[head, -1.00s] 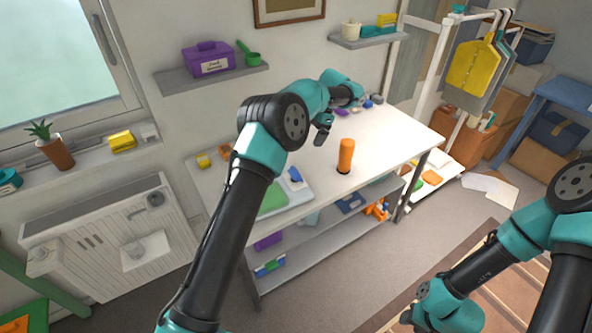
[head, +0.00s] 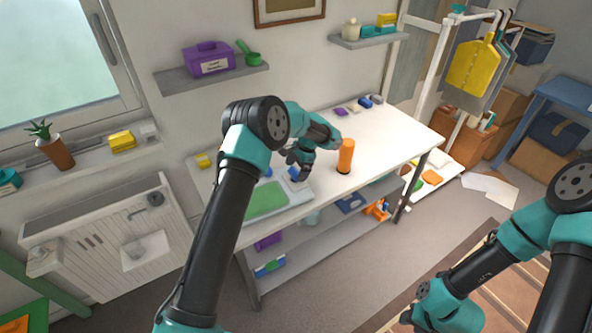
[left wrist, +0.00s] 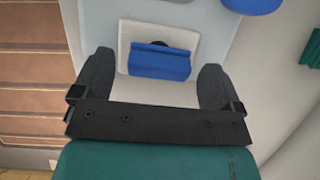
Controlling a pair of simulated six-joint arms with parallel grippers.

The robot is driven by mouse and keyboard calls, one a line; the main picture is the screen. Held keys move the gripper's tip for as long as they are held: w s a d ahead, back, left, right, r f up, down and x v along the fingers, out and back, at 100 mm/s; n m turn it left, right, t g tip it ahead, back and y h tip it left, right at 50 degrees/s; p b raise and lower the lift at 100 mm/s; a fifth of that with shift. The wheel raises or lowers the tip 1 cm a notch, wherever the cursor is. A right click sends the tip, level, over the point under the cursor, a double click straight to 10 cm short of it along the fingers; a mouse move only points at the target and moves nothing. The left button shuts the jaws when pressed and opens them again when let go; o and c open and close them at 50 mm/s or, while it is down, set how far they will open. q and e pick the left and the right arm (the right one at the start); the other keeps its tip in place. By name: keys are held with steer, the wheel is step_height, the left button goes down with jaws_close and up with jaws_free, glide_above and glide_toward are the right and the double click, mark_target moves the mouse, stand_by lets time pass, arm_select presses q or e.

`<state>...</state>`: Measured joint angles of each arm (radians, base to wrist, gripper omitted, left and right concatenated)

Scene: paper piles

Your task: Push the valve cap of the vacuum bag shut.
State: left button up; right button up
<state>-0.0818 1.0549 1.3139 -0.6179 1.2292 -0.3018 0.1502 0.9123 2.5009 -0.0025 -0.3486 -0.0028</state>
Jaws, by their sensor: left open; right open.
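The vacuum bag (head: 290,203), pale with green contents, lies on the white table near its front left edge.
An orange cylinder (head: 345,156) stands on the table (head: 385,135) to the right of my left gripper. Several small blocks lie at the table's back edge. A yellow block (head: 203,160) lies at the back left. The table's right part is clear.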

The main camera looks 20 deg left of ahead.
mark_target(291, 175)
arm_select(q)
steer(key=shift+s+f, duration=0.1)
steer(key=shift+f, duration=0.15)
steer(key=shift+c, duration=0.4)
steer(key=c, duration=0.9)
steer(key=shift+o, duration=0.2)
steer(key=shift+a, duration=0.1)
steer(key=shift+s+a+f+t+h, duration=0.2)
steer(key=shift+s+a+t+h, duration=0.05)
steer(key=shift+t+h, duration=0.35)
steer(key=shift+s+a+f+t+h, duration=0.2)
steer(key=shift+s+t+h, duration=0.05)
steer(key=shift+t+h, duration=0.35)
steer(key=shift+s+a+f+t+h, duration=0.15)
steer(key=shift+f+t+h, duration=0.1)
steer(key=shift+t+h, duration=0.2)
steer(key=shift+s+a+f+t+h, duration=0.1)
steer(key=shift+f+t+h, duration=0.1)
steer(key=shift+t+h, duration=0.25)
